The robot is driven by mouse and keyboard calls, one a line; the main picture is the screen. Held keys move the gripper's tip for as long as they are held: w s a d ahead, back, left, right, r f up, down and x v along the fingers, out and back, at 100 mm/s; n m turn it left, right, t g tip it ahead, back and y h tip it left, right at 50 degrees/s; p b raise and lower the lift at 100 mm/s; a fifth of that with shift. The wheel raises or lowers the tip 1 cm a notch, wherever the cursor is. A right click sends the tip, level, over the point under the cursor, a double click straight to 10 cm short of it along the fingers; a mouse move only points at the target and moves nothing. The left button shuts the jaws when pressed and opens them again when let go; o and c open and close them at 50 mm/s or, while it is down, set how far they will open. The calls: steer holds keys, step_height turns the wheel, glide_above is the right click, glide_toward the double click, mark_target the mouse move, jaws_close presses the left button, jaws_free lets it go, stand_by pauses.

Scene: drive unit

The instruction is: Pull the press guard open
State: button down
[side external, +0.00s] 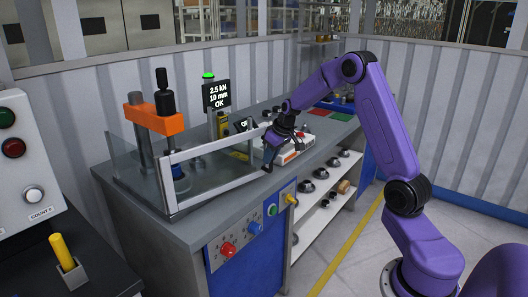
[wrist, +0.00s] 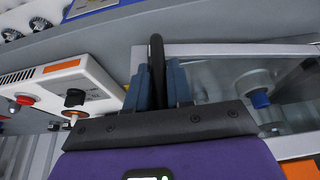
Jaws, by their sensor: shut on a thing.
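The press guard (side external: 215,191) is a clear panel in a pale metal frame, standing at the front of the press (side external: 156,118) with its orange head. My gripper (side external: 270,158) is at the frame's right-hand end. In the wrist view, the guard's frame (wrist: 225,50) crosses to the right of my gripper (wrist: 158,88). The blue-grey fingers are shut on the black guard handle (wrist: 156,52), one finger on each side of it. I cannot tell from these frames how far the guard is swung.
A white box with knobs (wrist: 62,90) sits on the bench close to my fingers. A small display (side external: 216,95) with a green lamp stands behind the guard. A control box (side external: 28,160) is at the far left. Coloured knobs (side external: 228,248) line the bench front.

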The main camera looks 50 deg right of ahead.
steer(key=s+a+m, duration=0.2)
steer(key=s+a, duration=1)
steer(key=s, duration=0.4)
steer(key=shift+s+h, duration=0.25)
steer(key=shift+h, duration=0.15)
steer(key=c, duration=1.1)
jaws_free()
steer(key=shift+r, duration=0.15)
steer(key=v, duration=1.7)
steer(key=shift+s, duration=0.15)
steer(key=shift+r, duration=0.1)
